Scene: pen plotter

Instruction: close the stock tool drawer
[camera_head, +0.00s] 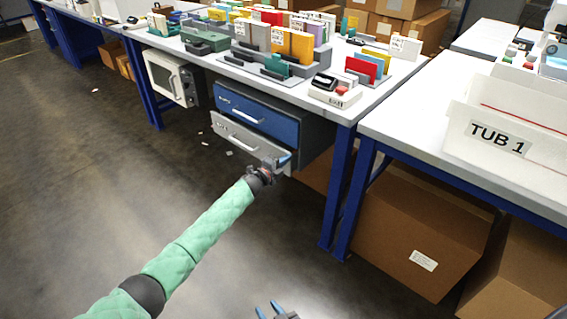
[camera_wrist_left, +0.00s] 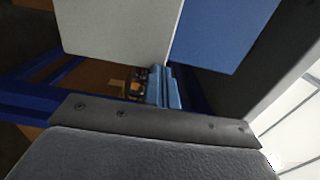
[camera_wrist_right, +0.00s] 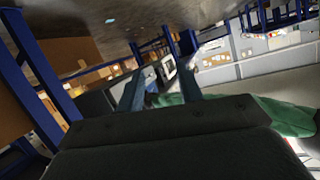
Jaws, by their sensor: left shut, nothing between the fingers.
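A drawer unit under the bench has a blue upper drawer (camera_head: 257,113) and a light grey lower drawer (camera_head: 236,138), each with a bar handle. The grey front stands out further than the blue one, so it looks partly open. The labels are too small to read, so I cannot tell which is the stock tool drawer. My left gripper (camera_head: 284,161) is shut and empty at the right end of the grey front; contact is unclear. The left wrist view shows its fingers (camera_wrist_left: 163,88) near the grey front (camera_wrist_left: 120,28) and blue front (camera_wrist_left: 222,35). My right gripper (camera_head: 269,311) is open and empty, low and away from the drawers.
A white microwave-like box (camera_head: 172,78) stands left of the drawers. The bench top (camera_head: 350,112) carries several coloured folders and holders. Blue bench legs (camera_head: 340,190) and a cardboard box (camera_head: 410,235) stand to the right. The floor (camera_head: 110,170) in front is mostly clear.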

